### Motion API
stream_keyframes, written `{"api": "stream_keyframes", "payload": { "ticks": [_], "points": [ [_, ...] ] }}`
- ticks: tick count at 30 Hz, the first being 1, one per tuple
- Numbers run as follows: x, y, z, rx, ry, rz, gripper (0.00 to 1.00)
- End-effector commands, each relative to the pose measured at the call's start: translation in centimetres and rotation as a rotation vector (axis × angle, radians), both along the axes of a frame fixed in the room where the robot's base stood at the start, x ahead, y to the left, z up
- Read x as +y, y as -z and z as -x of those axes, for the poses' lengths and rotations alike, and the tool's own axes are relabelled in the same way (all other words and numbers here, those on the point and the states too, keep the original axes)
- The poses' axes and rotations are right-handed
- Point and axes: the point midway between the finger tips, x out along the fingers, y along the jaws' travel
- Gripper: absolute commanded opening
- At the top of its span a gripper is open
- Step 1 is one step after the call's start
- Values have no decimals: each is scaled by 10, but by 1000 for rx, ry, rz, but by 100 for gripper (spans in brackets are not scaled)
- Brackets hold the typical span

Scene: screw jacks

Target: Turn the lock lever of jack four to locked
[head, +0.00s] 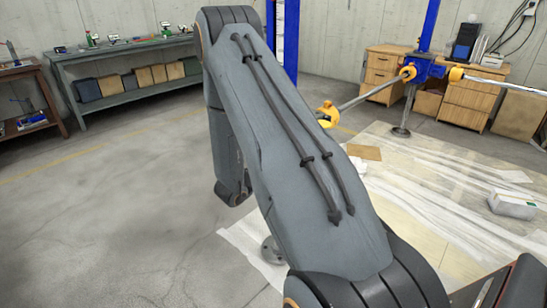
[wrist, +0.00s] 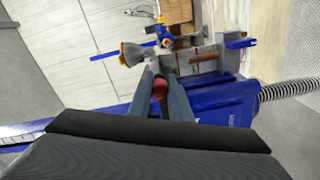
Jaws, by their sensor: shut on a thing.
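In the wrist view my gripper (wrist: 160,78) is shut on a small red knob (wrist: 160,84), which looks like the end of the lock lever. Most of the lever is hidden between the fingers, so I cannot tell its angle or whether it is locked. A blue jack body (wrist: 220,103) lies just beyond and around the fingers. A grey flared part (wrist: 135,54) stands left of the fingertips. No number is readable on this jack. In the head view my own arm hides the gripper and the knob.
In the head view, a blue post (head: 428,28) with yellow-ended arms stands at the right. A workbench (head: 130,47) is at back left. The grey floor (head: 110,200) at left is clear.

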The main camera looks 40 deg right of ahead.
Motion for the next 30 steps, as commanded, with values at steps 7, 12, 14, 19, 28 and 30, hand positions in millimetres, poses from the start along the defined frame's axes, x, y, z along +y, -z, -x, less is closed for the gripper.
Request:
{"api": "stream_keyframes", "payload": {
  "ticks": [7, 12, 14, 19, 28, 30],
  "points": [
    [-11, -8, 7, 56, 23, 13, 0],
    [-13, -9, 7, 66, 25, 17, 0],
    [-12, -9, 7, 66, 25, 17, 0],
    [-12, -10, 6, 65, 24, 18, 0],
    [-11, -9, 5, 65, 20, 15, 35],
    [-10, -8, 5, 66, 18, 15, 35]
  ]
}}
